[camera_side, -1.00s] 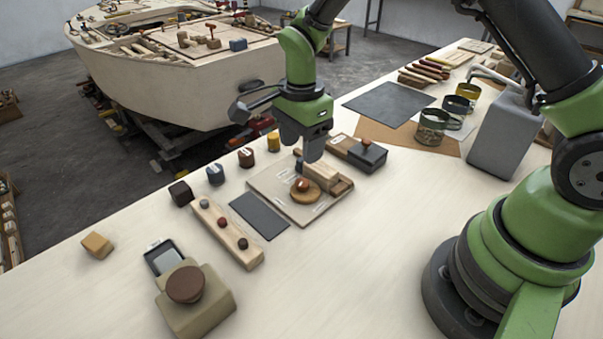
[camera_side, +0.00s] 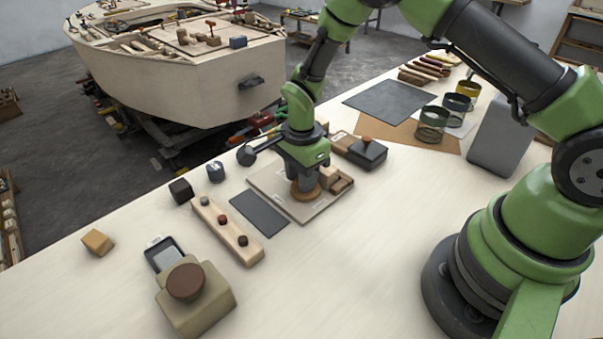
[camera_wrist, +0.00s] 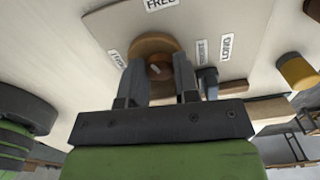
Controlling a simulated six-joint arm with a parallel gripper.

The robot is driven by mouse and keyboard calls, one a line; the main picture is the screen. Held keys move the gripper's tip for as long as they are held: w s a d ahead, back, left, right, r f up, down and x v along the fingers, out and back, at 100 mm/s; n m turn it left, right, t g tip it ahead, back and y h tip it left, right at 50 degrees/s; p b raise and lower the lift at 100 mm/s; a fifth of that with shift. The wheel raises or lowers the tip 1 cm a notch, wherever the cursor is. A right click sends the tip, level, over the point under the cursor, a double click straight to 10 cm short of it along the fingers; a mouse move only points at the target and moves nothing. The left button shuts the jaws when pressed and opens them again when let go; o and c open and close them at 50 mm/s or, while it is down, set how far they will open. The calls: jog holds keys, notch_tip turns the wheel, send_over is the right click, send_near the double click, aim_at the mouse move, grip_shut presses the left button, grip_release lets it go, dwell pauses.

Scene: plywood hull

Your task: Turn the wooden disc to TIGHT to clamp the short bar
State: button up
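The wooden disc (camera_side: 306,193) lies on a pale board (camera_side: 302,211); it also shows in the wrist view (camera_wrist: 150,42), with a darker brown knob (camera_wrist: 160,70) on it. My gripper (camera_wrist: 158,66) is down at the disc, pointing downward, with a finger on either side of the knob. I cannot tell whether the fingers press on the knob. In the wrist view, the FREE label (camera_wrist: 160,4) is beyond the disc, and a partly hidden label (camera_wrist: 116,59) is left of it. Wooden blocks (camera_side: 343,184) sit at the board's right; which is the short bar is unclear.
A dark mat (camera_side: 259,214) and a wooden rail with knobs (camera_side: 227,232) lie left of the board. A dark lidded box (camera_side: 367,152) stands behind right. Cans (camera_side: 432,124) stand farther right.

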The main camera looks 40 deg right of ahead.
jog(key=shift+c, duration=0.7)
jog(key=shift+n, duration=3.1)
jog(key=o, duration=0.9)
jog(key=shift+o, duration=0.2)
notch_tip(320, 180, up, 10)
